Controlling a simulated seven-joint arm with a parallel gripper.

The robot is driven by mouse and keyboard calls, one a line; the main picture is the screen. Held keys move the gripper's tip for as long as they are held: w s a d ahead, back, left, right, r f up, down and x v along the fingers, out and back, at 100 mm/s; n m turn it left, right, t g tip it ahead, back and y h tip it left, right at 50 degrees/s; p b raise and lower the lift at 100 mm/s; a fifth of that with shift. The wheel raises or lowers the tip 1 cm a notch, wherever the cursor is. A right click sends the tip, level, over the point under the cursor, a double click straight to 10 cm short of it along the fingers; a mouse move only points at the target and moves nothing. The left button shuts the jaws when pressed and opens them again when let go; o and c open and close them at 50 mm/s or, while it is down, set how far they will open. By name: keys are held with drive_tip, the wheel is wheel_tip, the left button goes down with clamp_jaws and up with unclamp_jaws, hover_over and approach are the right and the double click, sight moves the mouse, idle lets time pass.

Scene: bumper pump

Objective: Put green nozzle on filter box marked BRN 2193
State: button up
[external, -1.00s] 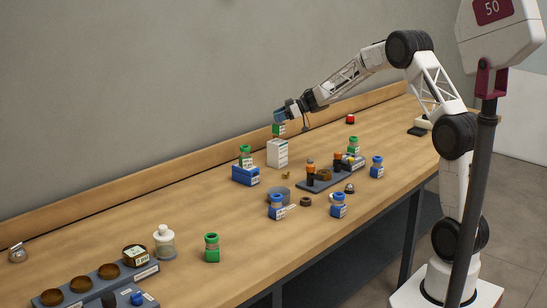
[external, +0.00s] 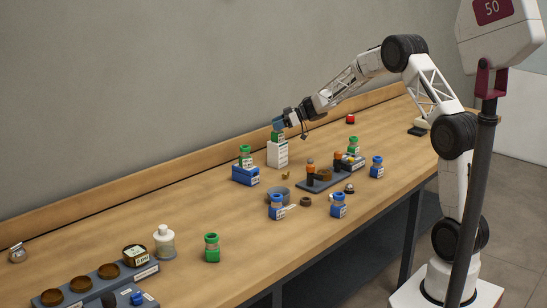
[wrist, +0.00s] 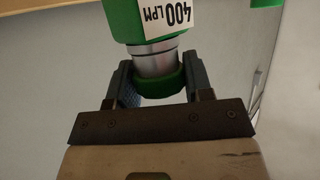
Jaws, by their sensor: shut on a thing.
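My gripper (external: 279,126) is shut on a green nozzle (external: 278,137) above the back middle of the bench. In the wrist view, the fingers (wrist: 163,82) clasp the nozzle at its grey neck and green ring; its green body (wrist: 190,18) carries a white "400 LPM" label. In the external view, the nozzle is upright at the top of a white box (external: 278,157). I cannot tell whether it touches the box or is just above it. The box's print is too small to read, so I cannot confirm BRN 2193.
Another green nozzle (external: 245,153) stands at a blue box (external: 246,176) to the left. More green nozzles (external: 212,248) and blue ones (external: 277,207) stand on the bench. A dark tray (external: 320,184) with orange-topped parts lies right of the white box.

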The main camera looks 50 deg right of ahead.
drive_tip(key=o, duration=1.1)
drive_tip(key=shift+c, duration=0.2)
drive_tip(key=shift+r, duration=0.15)
drive_tip(key=shift+s+d, duration=0.1)
drive_tip(key=shift+d, duration=0.05)
drive_tip(key=v, duration=1.1)
drive_tip(key=shift+s+d+r, duration=0.2)
drive_tip(key=shift+s, duration=0.05)
drive_tip(key=shift+r, duration=0.1)
